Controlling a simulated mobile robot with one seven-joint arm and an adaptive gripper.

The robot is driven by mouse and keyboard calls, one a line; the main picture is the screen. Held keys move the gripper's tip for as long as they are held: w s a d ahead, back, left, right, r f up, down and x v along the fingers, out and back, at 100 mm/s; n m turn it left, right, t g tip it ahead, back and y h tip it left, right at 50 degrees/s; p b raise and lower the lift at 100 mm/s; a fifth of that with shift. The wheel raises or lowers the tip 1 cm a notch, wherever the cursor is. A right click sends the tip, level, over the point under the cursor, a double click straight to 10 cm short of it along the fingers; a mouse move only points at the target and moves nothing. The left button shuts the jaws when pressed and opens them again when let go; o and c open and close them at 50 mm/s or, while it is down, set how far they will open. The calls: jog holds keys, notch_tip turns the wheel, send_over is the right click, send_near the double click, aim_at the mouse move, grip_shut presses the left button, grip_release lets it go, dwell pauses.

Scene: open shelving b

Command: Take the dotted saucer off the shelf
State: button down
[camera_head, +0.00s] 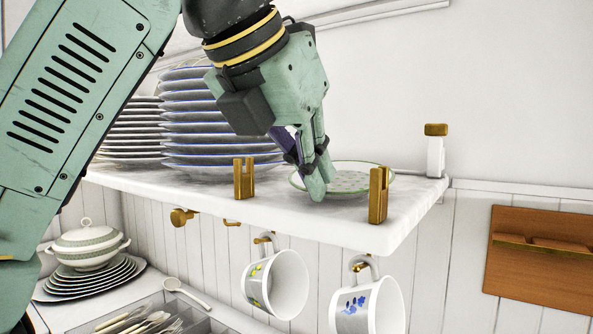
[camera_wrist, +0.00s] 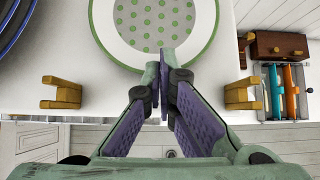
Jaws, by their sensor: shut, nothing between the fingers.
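The dotted saucer (camera_head: 352,180) is white with green dots and a green rim. It lies flat on the white shelf (camera_head: 300,218) near its right end, between two brass posts. In the wrist view the saucer (camera_wrist: 157,22) fills the top middle. My gripper (camera_head: 318,182) is shut and empty, pointing down at the saucer's near left side and hiding part of it. In the wrist view the fingertips of my gripper (camera_wrist: 163,72) meet at the saucer's near rim; I cannot tell whether they touch it.
Brass posts (camera_head: 244,179) and (camera_head: 378,195) stand at the shelf's front edge. Stacks of blue-rimmed plates (camera_head: 215,120) stand left of the saucer. Mugs (camera_head: 275,283) hang under the shelf. A tureen (camera_head: 88,243) sits on plates below. A wooden rack (camera_head: 540,262) is at the right.

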jog(key=s+a, duration=0.4)
jog(key=shift+s, duration=0.4)
jog(key=shift+s+d, duration=0.2)
jog(key=shift+w, duration=0.15)
dwell(0.4)
jog(key=shift+r+p, duration=0.5)
jog(key=shift+r, duration=0.25)
jog(key=shift+w+d, duration=0.1)
